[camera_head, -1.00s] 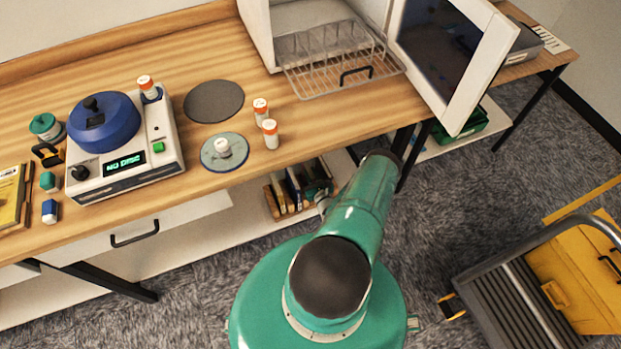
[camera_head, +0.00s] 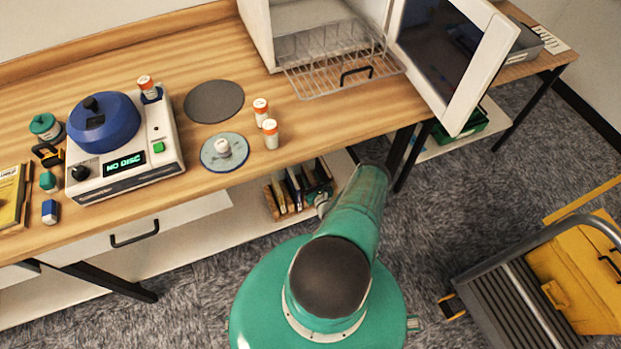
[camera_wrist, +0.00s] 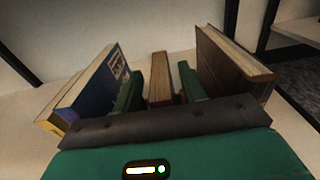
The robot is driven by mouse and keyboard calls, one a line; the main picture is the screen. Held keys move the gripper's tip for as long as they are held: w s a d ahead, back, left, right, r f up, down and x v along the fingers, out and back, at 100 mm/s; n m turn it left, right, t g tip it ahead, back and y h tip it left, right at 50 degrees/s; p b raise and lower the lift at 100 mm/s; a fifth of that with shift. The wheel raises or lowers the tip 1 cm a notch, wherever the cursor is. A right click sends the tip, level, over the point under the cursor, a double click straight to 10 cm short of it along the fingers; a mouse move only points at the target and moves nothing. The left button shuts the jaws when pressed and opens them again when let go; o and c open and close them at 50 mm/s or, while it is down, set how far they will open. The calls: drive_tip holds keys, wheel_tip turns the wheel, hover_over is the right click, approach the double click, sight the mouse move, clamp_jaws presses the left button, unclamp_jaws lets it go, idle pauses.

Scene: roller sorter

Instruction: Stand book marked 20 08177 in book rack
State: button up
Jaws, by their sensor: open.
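My gripper (camera_wrist: 159,84) is open in the wrist view, with one green finger on each side of a narrow brown book (camera_wrist: 160,78). Whether the fingers touch it, I cannot tell. To the left leans a blue book (camera_wrist: 103,87) with a pale label, its marking too small to read. To the right leans a thick dark brown book (camera_wrist: 230,65). I cannot tell which book is 20 08177. In the head view, several books (camera_head: 290,190) stand on the lower shelf beneath the table.
The lower shelf (camera_head: 190,235) has free room left of the books. The wooden tabletop (camera_head: 330,115) overhangs it, and black table legs (camera_head: 400,160) stand to the right.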

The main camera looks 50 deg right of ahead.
drive_tip(key=v, duration=1.1)
drive_tip(key=shift+s+a, duration=0.15)
drive_tip(key=shift+s, duration=0.2)
drive_tip(key=shift+r, duration=0.1)
